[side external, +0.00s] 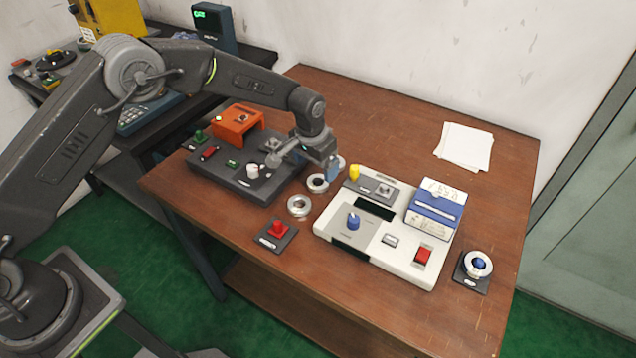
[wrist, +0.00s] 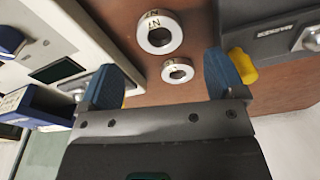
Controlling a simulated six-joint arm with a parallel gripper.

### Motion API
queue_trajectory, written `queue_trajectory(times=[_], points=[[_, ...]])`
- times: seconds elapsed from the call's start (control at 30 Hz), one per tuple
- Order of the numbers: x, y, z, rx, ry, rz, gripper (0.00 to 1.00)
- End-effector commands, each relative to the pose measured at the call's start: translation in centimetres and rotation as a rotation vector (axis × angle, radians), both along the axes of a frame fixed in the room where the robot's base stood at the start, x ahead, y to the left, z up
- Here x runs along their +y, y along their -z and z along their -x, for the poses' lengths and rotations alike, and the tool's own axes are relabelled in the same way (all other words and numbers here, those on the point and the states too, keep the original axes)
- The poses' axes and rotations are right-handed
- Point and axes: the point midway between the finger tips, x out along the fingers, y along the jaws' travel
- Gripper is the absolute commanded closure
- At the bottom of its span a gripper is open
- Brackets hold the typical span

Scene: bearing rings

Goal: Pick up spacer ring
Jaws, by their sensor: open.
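Pale metal rings lie on the brown table between the dark console and the white panel. In the side view, one ring (side external: 299,205) is nearer the camera and another ring (side external: 317,183) lies close to my gripper (side external: 332,168). Part of a pale round shape shows behind the gripper. The wrist view shows a larger ring with dark lettering (wrist: 159,32) and a smaller ring (wrist: 178,70). I cannot tell which is the spacer ring. My gripper (wrist: 163,80) has its blue fingers apart, with nothing between them; the smaller ring appears just beyond the fingertips.
The dark console (side external: 225,180) bears knobs and an orange box (side external: 236,122). The white panel (side external: 335,220) carries a blue knob (side external: 353,221) and a blue-and-white box (side external: 434,208). A red button (side external: 278,228) stands at the front. Bare table lies around the papers (side external: 464,147).

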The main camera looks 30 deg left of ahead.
Motion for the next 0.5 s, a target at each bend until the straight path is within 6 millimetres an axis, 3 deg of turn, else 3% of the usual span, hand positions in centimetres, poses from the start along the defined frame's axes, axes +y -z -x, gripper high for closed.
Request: queue_trajectory(times=[0.5], points=[[-0.1,5.4,-0.5,0.000,-0.001,-0.001,0.11]])
